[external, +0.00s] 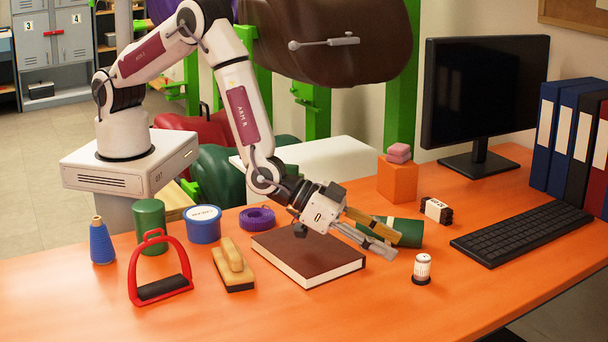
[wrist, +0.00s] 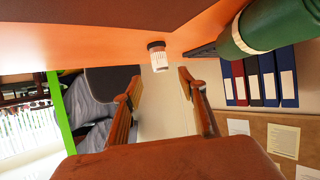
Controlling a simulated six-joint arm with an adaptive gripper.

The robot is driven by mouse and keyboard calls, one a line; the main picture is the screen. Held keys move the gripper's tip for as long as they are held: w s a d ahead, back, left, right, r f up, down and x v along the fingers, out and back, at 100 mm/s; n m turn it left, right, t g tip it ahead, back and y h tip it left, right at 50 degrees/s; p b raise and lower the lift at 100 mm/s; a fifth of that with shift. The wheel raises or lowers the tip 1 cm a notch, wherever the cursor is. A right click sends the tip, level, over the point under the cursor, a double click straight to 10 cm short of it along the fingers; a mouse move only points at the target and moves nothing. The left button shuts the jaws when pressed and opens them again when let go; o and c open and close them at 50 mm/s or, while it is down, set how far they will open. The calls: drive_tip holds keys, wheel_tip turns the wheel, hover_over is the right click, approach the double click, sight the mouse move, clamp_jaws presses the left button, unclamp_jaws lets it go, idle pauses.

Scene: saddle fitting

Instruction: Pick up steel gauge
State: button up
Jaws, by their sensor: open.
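A grey metal bar with a round knob at its left end (external: 325,43) shows against the brown saddle (external: 350,70) at the back of the external view. It looks like the steel gauge, but I cannot be sure. It does not show in the wrist view. My gripper (external: 378,236) is low over the desk, pointing right, beyond the brown book and in front of the green cylinder (external: 405,232). Its two fingers (wrist: 163,88) are apart, with nothing between them.
The brown book (external: 308,255) lies below my wrist. A red stirrup (external: 160,270), brush (external: 232,264), blue tub (external: 203,225) and purple roll (external: 257,218) are left. A keyboard (external: 522,232), monitor (external: 482,95) and binders (external: 570,135) are right. The front desk is clear.

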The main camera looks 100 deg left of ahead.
sight(419, 257)
drive_tip(key=shift+x, duration=0.95)
drive_tip(key=shift+w, duration=0.2)
drive_tip(key=shift+x, duration=2.4)
drive_tip(key=shift+r, duration=0.1)
drive_tip(key=shift+w, duration=0.1)
clamp_jaws()
